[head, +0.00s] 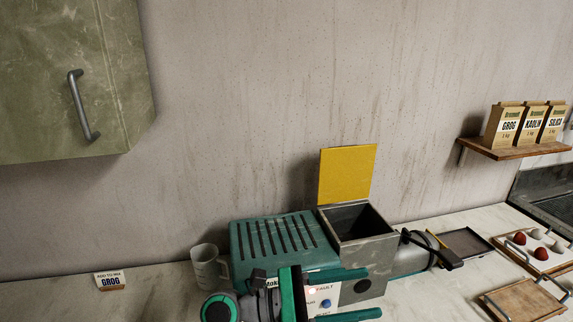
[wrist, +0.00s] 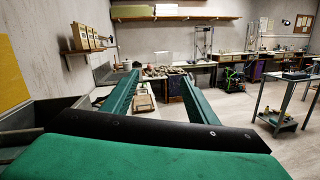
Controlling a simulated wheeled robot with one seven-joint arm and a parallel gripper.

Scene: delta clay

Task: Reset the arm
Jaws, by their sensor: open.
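My gripper (head: 370,294) is at the bottom centre of the head view, in front of a green machine (head: 283,240) with a slotted top. Its two green fingers point right, apart, with nothing seen between them. In the wrist view my gripper (wrist: 160,80) is also open and empty, and its fingers point out over the room. The machine's square grey hopper (head: 345,208) stands open with its yellow lid (head: 347,174) raised. My arm hides part of the machine's front panel, where a lit red lamp (head: 312,291) and a blue button (head: 326,303) show.
A cup (head: 208,266) and a GROG card (head: 110,281) stand left of the machine. A dark tray (head: 466,243), a board with balls (head: 540,250) and a wooden board (head: 523,300) lie right. A shelf (head: 515,148) holds labelled bags. A cabinet (head: 70,80) hangs upper left.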

